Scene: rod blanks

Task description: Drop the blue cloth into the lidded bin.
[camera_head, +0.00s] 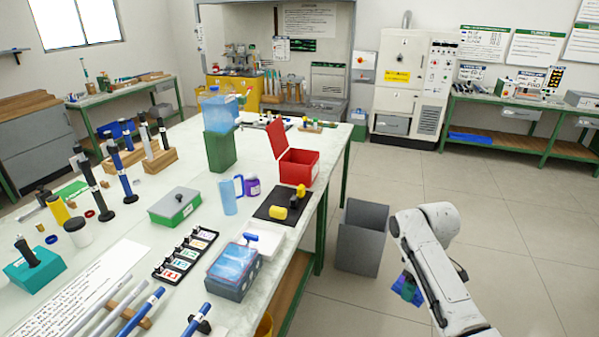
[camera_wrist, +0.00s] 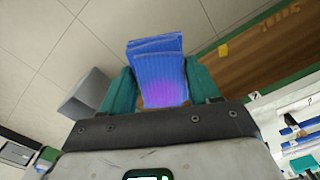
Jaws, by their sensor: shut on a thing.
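The blue cloth (camera_wrist: 157,62) is folded and sits between the teal fingers of my gripper (camera_wrist: 161,84), which is shut on it. In the head view, a bit of the blue cloth (camera_head: 399,284) shows beside my gripper (camera_head: 409,289), mostly hidden by my arm. They are off the table's right side, near the grey floor bin. A red bin (camera_head: 299,167) with its lid (camera_head: 276,140) hinged up stands on the table, open at the top. My gripper is well to the right of it and nearer the camera.
An open grey bin (camera_head: 361,238) stands on the floor beside the table; no lid shows on it. The floor to the right is clear.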

